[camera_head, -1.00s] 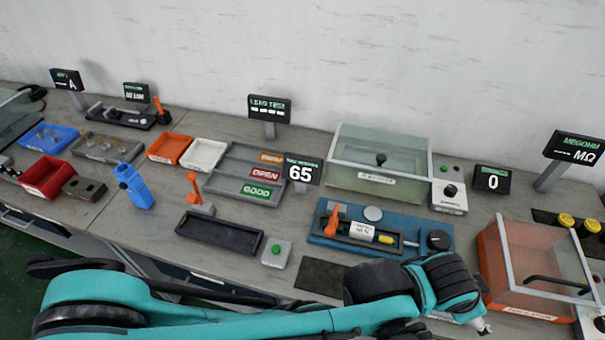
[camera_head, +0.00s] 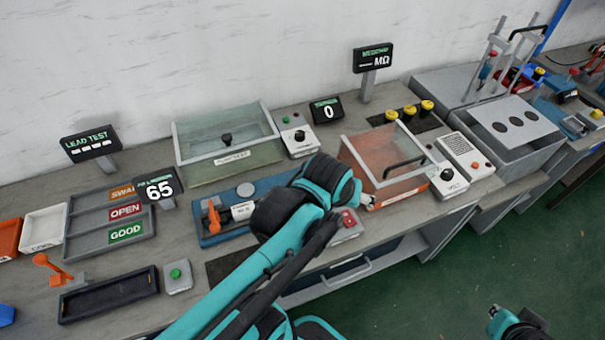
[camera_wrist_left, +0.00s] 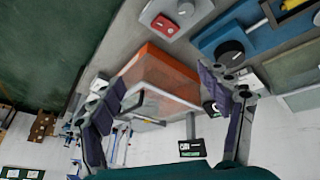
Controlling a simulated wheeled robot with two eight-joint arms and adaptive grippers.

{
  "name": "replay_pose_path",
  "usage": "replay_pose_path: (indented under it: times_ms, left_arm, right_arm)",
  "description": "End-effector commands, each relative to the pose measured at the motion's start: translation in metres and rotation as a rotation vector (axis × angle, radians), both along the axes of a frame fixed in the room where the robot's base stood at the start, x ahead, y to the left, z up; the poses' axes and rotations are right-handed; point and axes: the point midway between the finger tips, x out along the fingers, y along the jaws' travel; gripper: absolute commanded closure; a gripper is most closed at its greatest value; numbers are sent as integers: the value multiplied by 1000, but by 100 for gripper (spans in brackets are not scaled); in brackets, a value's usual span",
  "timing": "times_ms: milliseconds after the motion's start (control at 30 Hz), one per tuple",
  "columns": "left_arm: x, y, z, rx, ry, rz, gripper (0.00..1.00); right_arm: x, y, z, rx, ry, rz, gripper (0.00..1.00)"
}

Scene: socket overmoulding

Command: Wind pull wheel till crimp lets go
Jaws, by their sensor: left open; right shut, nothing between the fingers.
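The blue pull fixture (camera_head: 228,236) stands on the bench with an orange lever (camera_head: 213,217) and a round grey disc. My left arm hides its right end, including the pull wheel, in the head view. In the left wrist view the black pull wheel (camera_wrist_left: 230,53) shows on the fixture, just above the right finger in the picture. My left gripper (camera_wrist_left: 165,95) is open, with nothing between its fingers, and points toward the orange clear-lidded box. My right gripper (camera_head: 496,313) is at the lower right, over the floor, away from the bench. Whether the crimp is held is hidden.
The orange clear-lidded box (camera_head: 372,158) stands right of the fixture. A red-button box (camera_head: 348,224) sits at the bench's front edge. A display (camera_head: 160,187) reads 65. A glass-lidded tester (camera_head: 225,162) stands behind the fixture. Open floor lies at lower right.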

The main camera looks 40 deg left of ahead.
Motion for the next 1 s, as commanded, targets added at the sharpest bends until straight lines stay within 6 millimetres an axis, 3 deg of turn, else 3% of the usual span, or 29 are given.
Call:
replay_pose_path:
  times_ms: [33, 233, 400, 600, 767, 1000]
  left_arm:
    - [12, 13, 9, -50, 32, 123, 23]
    - [45, 66, 5, -254, 159, 680, 23]
    - [64, 116, -14, -380, 245, 1161, 23]
    - [72, 158, -41, -456, 301, 1585, 23]
    - [72, 172, -54, -475, 315, 1732, 23]
    - [72, 173, -85, -477, 317, 1750, 23]
  right_arm:
    - [0, 0, 10, 0, 0, 0, 100]
    - [0, 0, 30, 0, 0, 0, 100]
    - [0, 0, 45, 0, 0, 0, 100]
    - [0, 0, 57, 0, 0, 0, 100]
    - [0, 0, 59, 0, 0, 0, 100]
    - [0, 0, 48, 0, 0, 0, 100]
